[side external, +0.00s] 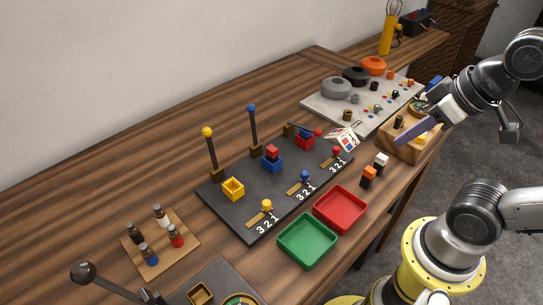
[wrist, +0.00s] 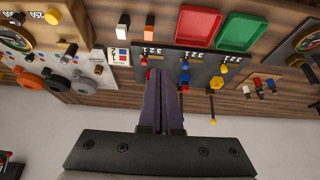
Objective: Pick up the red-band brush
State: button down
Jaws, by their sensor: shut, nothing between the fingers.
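The red-band brush (side external: 176,236) appears to be the small dark-topped cylinder with a red band on the wooden plate (side external: 187,252) at the lower left of the side view. It stands upright beside similar cylinders with blue, white and dark bands. My gripper (side external: 399,141) is at the right of the side view, above the wooden block, far from the brush. Its long purple fingers are shut and empty. In the wrist view the fingers (wrist: 160,76) point toward the black board, and the group of small cylinders shows at the right, too small to tell apart surely.
A black board (side external: 228,207) with blue and yellow ball-topped posts stands between my gripper and the plate. Green (side external: 308,241) and red (side external: 341,209) trays lie along the front edge. A black-knobbed lever (side external: 84,272) rises near the plate. Bare table lies behind the plate.

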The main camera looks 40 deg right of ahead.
jog(key=c, duration=1.6)
grip_release()
jog(key=c, duration=0.6)
grip_release()
jog(key=shift+o, duration=0.2)
